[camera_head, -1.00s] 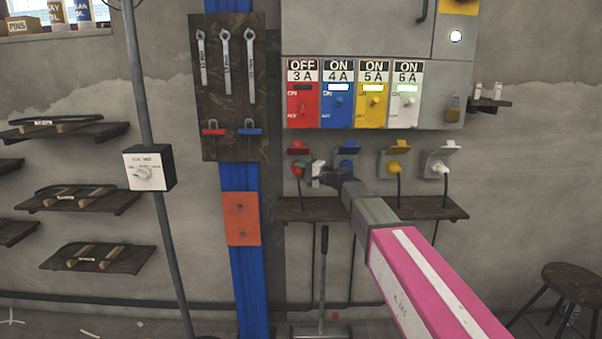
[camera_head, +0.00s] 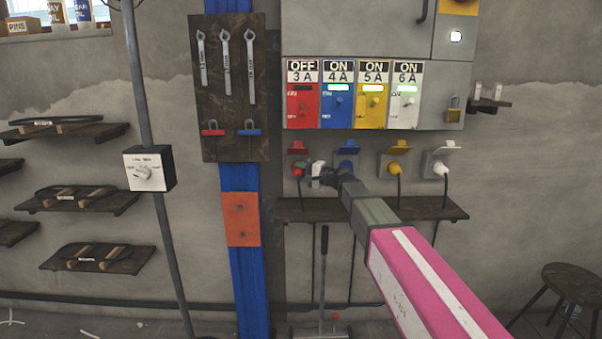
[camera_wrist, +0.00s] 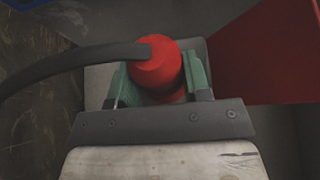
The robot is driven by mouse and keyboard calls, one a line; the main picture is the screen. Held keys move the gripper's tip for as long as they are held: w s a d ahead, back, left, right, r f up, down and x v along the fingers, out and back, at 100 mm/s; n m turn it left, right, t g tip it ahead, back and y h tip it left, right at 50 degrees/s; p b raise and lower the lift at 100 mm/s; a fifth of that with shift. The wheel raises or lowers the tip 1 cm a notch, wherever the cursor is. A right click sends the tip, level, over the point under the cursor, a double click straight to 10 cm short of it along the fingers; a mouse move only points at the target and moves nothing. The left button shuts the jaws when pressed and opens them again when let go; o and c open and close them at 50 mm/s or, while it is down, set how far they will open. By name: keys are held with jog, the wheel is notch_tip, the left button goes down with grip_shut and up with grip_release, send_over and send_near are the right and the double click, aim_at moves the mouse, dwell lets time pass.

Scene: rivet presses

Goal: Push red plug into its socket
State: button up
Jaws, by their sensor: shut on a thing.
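The red plug (camera_wrist: 158,66) sits between the green fingers of my gripper (camera_wrist: 160,85) in the wrist view, with its black cable (camera_wrist: 80,72) running off to the left. In the head view my gripper (camera_head: 302,170) is at the red socket, just below its raised red lid (camera_head: 298,147). The grey socket plate (camera_wrist: 100,80) lies right behind the plug in the wrist view. My gripper hides the plug's front, so I cannot tell how deep it sits in the socket. The red panel above reads OFF 3A (camera_head: 303,95).
To the right, blue (camera_head: 346,160), yellow (camera_head: 397,168) and white (camera_head: 440,168) plugs sit at their sockets. A dark shelf (camera_head: 430,208) runs below. A wooden tool board (camera_head: 233,140) with wrenches and padlocks is at the left.

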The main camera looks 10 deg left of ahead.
jog(key=shift+w+a, duration=0.15)
jog(key=shift+w, duration=0.4)
dwell(0.8)
jog(key=o, duration=0.9)
jog(key=shift+o, duration=0.2)
jog(key=v, duration=1)
jog(key=shift+d, duration=0.4)
jog(key=shift+s+d, duration=0.1)
jog(key=shift+s, duration=0.05)
